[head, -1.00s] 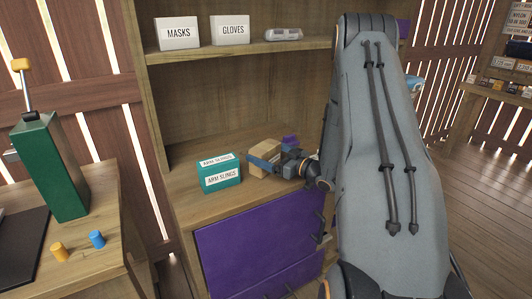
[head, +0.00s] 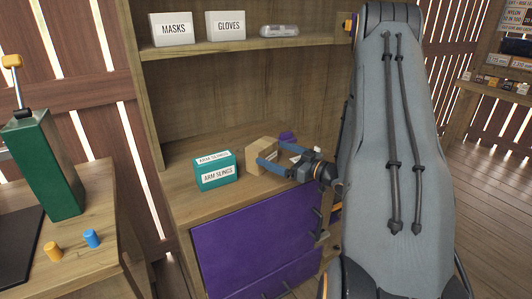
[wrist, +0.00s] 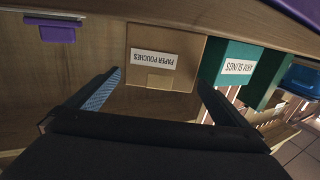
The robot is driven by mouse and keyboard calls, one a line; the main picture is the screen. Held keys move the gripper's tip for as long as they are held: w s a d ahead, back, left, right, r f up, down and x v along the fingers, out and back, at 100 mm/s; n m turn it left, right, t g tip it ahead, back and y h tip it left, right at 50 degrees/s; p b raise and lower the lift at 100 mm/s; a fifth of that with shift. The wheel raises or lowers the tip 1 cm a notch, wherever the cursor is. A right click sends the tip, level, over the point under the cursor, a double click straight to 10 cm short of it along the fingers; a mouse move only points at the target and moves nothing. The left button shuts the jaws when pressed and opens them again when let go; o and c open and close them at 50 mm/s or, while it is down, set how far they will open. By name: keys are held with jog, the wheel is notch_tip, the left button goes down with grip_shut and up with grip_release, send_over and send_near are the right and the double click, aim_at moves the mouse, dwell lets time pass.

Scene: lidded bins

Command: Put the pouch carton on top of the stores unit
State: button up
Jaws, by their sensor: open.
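The pouch carton is a tan box (head: 258,150) on the lower shelf board of the wooden stores unit (head: 225,95). In the wrist view the carton (wrist: 165,48) shows an upside-down "PAPER POUCHES" label. My gripper (head: 274,155) is open, its two blue fingers pointing at the carton from the right. In the wrist view my gripper (wrist: 159,78) has one fingertip near each lower corner of the carton, with nothing held between them. I cannot tell whether a finger touches it. The unit's top is out of view.
A teal "ARM SLINGS" box (head: 215,172) stands close left of the carton. A purple item (head: 287,138) lies behind it. White "MASKS" (head: 172,29) and "GLOVES" (head: 226,25) boxes sit on the shelf above. A side table (head: 115,225) with a green block stands left.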

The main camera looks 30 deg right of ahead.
jog(key=v, duration=0.6)
jog(key=shift+b, duration=0.35)
jog(key=shift+w, duration=0.1)
